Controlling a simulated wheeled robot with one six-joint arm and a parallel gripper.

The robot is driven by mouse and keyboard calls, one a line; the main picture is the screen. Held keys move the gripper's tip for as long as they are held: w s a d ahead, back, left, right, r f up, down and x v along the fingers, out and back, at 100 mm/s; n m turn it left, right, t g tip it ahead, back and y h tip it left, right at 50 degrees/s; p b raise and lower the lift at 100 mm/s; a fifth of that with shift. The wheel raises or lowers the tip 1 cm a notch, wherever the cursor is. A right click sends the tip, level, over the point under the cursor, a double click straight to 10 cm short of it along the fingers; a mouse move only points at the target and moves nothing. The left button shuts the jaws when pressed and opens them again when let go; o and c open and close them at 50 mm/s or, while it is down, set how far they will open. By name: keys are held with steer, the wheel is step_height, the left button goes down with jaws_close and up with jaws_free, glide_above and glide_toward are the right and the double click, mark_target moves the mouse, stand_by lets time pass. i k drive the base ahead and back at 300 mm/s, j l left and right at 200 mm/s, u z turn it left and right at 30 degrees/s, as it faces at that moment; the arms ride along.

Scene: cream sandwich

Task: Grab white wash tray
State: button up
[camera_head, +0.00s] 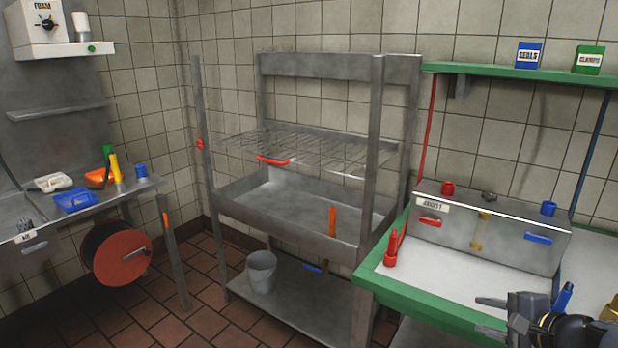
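A small white tray (53,182) lies on the steel counter at the left, behind a blue tray (73,200) and left of an orange one (98,176). It is small in the view, so its contents are hard to tell. My gripper (485,316) is at the bottom right, in front of the green-edged bench. Its two dark fingers point left and stand apart, with nothing seen between them. It is far across the room from the white tray.
A steel rack (300,215) with a wire shelf and a grey bucket (261,271) stands in the middle. A red hose reel (117,255) hangs below the left counter's front. The green-edged bench (430,307) holds a steel box (490,235). Tiled floor shows between counter and rack.

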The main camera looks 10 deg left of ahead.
mark_target(52, 179)
steer(key=i+j+u, duration=0.2)
steer(key=j+u, duration=0.25)
steer(key=i+j+u, duration=0.25)
steer(key=u, duration=0.2)
steer(key=i+j+u, duration=0.35)
steer(key=u, duration=0.15)
steer(key=i+j+u, duration=0.2)
steer(key=u, duration=0.25)
steer(key=i+u, duration=0.2)
steer(key=i, duration=1.6)
steer(key=i+j+z, duration=0.1)
steer(key=i, duration=1)
